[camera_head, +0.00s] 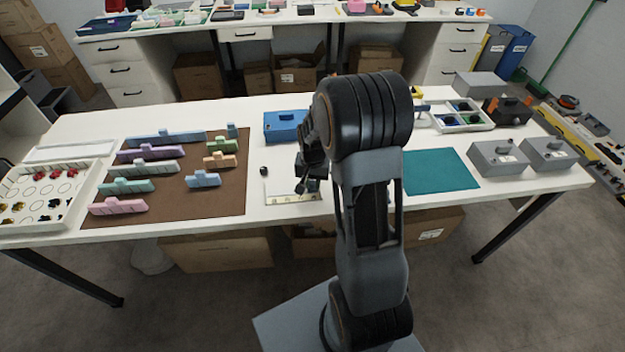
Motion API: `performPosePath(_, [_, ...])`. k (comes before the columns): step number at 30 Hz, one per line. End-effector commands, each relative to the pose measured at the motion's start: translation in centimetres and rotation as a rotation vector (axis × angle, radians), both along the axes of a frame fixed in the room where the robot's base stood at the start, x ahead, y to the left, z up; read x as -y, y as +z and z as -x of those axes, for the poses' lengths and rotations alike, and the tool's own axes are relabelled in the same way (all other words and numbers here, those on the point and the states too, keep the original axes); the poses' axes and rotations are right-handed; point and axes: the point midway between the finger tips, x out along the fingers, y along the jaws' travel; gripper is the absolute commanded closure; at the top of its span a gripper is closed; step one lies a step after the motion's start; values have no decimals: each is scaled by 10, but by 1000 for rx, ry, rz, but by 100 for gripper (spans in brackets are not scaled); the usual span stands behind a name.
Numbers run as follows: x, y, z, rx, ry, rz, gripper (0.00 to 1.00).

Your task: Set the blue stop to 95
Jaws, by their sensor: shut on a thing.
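A pale ruler-like strip (280,198) lies on the white table, left of my arm. My gripper (309,186) is at the right end of this strip, pointing down. It is shut on a small piece that is mostly hidden by the fingers; by its place on the strip it looks to be the blue stop. Its colour and the marks on the strip are too small to read, so I cannot tell the stop's setting.
A small black knob (264,170) stands just behind the strip. A blue box (283,127) is further back. A brown mat (224,202) with several coloured blocks lies to the left. A teal mat (438,172) and grey boxes (497,158) are to the right.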

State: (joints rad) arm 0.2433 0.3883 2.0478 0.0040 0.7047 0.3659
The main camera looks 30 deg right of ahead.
Motion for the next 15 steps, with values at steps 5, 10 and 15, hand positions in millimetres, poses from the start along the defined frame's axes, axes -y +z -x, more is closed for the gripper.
performPosePath(5, [4, 0, 1, -1, -1, 4, 100])
performPosePath(10, [5, 0, 2, -2, -4, 5, 68])
performPosePath(15, [4, 0, 1, -1, -2, 4, 52])
